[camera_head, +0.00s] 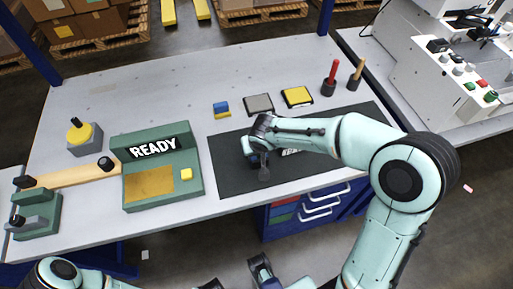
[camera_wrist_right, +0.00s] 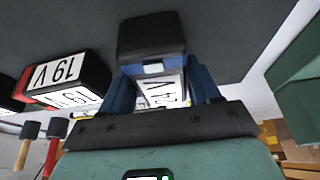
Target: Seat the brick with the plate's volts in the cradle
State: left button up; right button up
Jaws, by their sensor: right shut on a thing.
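My right gripper (camera_head: 262,168) is low over the dark mat. In the right wrist view its blue fingers (camera_wrist_right: 166,90) are shut on a black brick (camera_wrist_right: 150,36) whose white label is partly covered; only a V is clear. Two other bricks lie beside it: one with a red band reads 19 V (camera_wrist_right: 62,72), another (camera_wrist_right: 10,104) is cut by the frame edge. Their labels (camera_head: 291,152) are mostly hidden by my arm in the head view. A green station (camera_head: 163,171) shows READY, with a brass panel (camera_head: 149,184); I cannot read any volts there or tell which part is the cradle.
A yellow button (camera_head: 186,174) is on the station. A wooden bar (camera_head: 75,174) and green clamp (camera_head: 37,212) are at left. Grey (camera_head: 259,104) and yellow (camera_head: 297,97) pads, a blue block (camera_head: 221,109) and two handled tools (camera_head: 331,78) stand behind the mat.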

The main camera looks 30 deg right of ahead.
jog(key=o, duration=1.3)
jog(key=shift+f, duration=0.1)
jog(key=shift+r, duration=0.5)
jog(key=p+v, duration=0.2)
jog(key=v, duration=0.9)
jog(key=w+d+r+g+y+p, duration=0.1)
jog(key=w+r+g+p, duration=0.3)
jog(key=p, duration=0.3)
jog(key=f, duration=0.2)
jog(key=f+b, duration=0.1)
jog(key=f, duration=0.5)
jog(key=shift+w+d+f, duration=0.1)
jog(key=shift+d+f, duration=0.1)
jog(key=shift+d, duration=0.05)
jog(key=shift+w+a+f+b, duration=0.1)
jog(key=shift+w+f+b, duration=0.05)
jog(key=shift+f, duration=1.25)
jog(key=shift+w+a+f+b, duration=0.1)
jog(key=shift+w+f+b, duration=0.05)
jog(key=shift+f, duration=1.3)
